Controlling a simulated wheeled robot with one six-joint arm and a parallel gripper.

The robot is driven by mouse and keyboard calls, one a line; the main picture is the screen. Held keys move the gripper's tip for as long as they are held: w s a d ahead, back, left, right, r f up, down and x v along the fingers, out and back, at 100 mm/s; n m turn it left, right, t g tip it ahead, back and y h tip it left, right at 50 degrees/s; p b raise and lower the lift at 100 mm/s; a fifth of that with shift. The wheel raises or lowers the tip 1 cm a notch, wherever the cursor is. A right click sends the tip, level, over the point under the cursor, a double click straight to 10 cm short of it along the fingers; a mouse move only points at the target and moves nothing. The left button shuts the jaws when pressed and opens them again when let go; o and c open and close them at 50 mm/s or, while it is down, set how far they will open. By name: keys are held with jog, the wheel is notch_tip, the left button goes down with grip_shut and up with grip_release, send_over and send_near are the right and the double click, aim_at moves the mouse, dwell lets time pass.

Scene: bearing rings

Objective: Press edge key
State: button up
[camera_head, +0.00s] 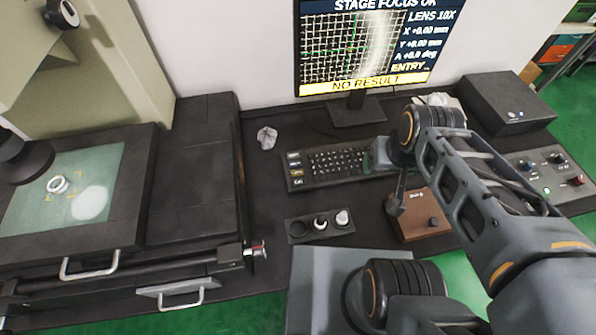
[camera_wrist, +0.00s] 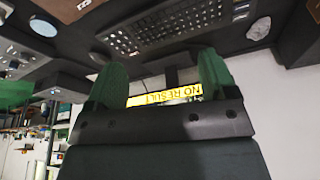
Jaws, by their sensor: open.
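The black keyboard (camera_head: 335,163) lies on the dark bench below the monitor. A column of larger labelled keys (camera_head: 294,164) is at its left end; the labels are too small to read, so I cannot tell which is the edge key. The keyboard also shows in the wrist view (camera_wrist: 178,27). My gripper (camera_head: 379,154) is at the keyboard's right end in the head view, and hides part of that end. In the wrist view its two green fingers (camera_wrist: 162,78) stand apart with nothing between them. I cannot tell its height above the bench.
The monitor (camera_head: 352,88) reads "STAGE FOCUS OK", "ENTRY" and "NO RESULT". A metal ring (camera_head: 58,184) lies on the glass stage at left. A crumpled cloth (camera_head: 267,138), a tray with small round items (camera_head: 320,224), a brown box (camera_head: 424,220) and a control panel (camera_head: 552,172) surround the keyboard.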

jog(key=shift+c, duration=0.3)
grip_shut()
dwell(0.6)
dwell(1.0)
